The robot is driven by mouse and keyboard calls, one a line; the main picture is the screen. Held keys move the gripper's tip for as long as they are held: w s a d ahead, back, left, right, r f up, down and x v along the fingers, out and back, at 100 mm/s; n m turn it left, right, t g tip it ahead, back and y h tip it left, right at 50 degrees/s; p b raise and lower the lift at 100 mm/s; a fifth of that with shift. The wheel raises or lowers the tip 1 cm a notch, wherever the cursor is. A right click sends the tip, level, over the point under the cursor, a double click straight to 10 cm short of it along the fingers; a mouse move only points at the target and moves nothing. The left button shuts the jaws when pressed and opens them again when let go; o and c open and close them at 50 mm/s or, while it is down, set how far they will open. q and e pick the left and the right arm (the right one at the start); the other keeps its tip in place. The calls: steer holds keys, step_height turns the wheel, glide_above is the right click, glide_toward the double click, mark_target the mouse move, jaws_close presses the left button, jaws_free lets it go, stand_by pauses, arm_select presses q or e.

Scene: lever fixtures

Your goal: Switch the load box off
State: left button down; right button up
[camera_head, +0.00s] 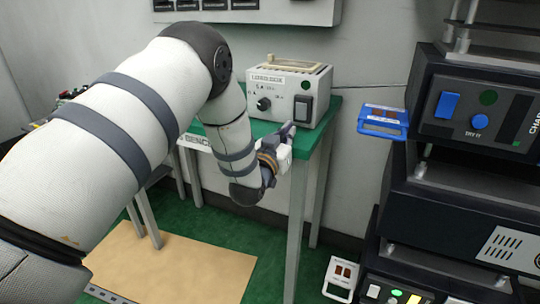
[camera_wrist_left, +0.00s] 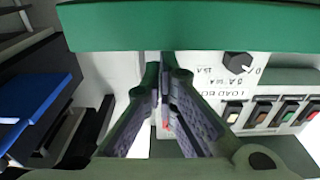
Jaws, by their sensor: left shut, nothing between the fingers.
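The load box (camera_head: 285,92) is a pale box on a green bench. Its front carries a dark knob (camera_head: 263,104), a green round lamp (camera_head: 305,85) and a large black rocker switch (camera_head: 303,109). Whether the rocker is on or off is too small to tell. My left gripper (camera_head: 288,129) is shut and empty, just in front of and below the rocker; contact cannot be told. In the left wrist view the shut fingers (camera_wrist_left: 165,75) partly hide the box, whose knob (camera_wrist_left: 238,62) and upside-down lettering show to the right. My right gripper is out of view.
The green bench top (camera_head: 328,112) has its front edge close to my gripper. A wall panel (camera_head: 285,10) is behind the box. A tan mat (camera_head: 180,265) lies on the floor.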

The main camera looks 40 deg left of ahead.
arm_select(q)
steer(key=v, duration=0.8)
steer(key=shift+s+f+p, duration=0.25)
steer(key=shift+f+p, duration=0.15)
steer(key=shift+d, duration=0.1)
